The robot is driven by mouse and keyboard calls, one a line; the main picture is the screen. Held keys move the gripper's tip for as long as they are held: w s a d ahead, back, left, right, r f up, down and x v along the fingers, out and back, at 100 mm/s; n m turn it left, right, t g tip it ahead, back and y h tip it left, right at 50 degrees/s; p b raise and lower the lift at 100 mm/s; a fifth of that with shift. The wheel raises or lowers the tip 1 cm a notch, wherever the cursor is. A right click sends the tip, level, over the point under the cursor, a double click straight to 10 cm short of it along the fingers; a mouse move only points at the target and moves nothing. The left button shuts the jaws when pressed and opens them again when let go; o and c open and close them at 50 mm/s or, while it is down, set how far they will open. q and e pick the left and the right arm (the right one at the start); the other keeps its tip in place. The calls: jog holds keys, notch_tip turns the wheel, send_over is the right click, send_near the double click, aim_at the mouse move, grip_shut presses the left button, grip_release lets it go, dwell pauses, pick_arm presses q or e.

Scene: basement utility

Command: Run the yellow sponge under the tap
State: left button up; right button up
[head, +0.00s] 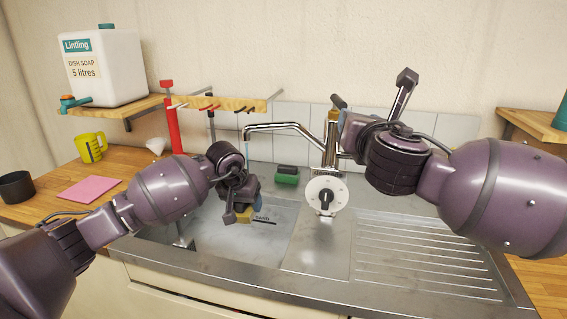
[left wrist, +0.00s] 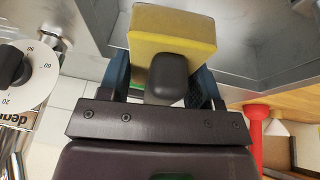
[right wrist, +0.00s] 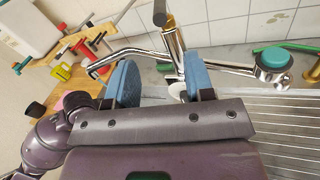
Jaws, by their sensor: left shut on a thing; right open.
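The yellow sponge (left wrist: 172,38) is held between the blue fingers of my left gripper (left wrist: 163,82), which is shut on it. In the head view my left gripper (head: 243,207) is low over the sink basin (head: 265,245), below and slightly left of the tap's spout end. The chrome tap (head: 285,128) has a brass top. A thin bluish line below its spout looks like water. My right gripper (right wrist: 160,85) is open and empty, with the tap column (right wrist: 174,50) beyond its fingers.
A white dial (head: 326,196) stands right of the basin, and a green and dark block (head: 287,176) lies behind it. The ribbed drainer (head: 425,255) is clear. A pink cloth (head: 89,189), yellow mug (head: 91,148) and dark cup (head: 16,187) are on the left counter. A red post (head: 171,120) rises behind.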

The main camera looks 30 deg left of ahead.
aim_at(338, 106)
jog(key=shift+w+a+n, duration=0.75)
jog(key=shift+w+a, duration=0.3)
jog(key=shift+w, duration=0.7)
jog(key=shift+w+a+n, duration=0.7)
jog(key=shift+w+a, duration=0.35)
jog(key=shift+w, duration=0.75)
jog(key=shift+w+a+n, duration=0.75)
jog(key=shift+w+a, duration=0.3)
jog(key=shift+w, duration=0.7)
grip_shut()
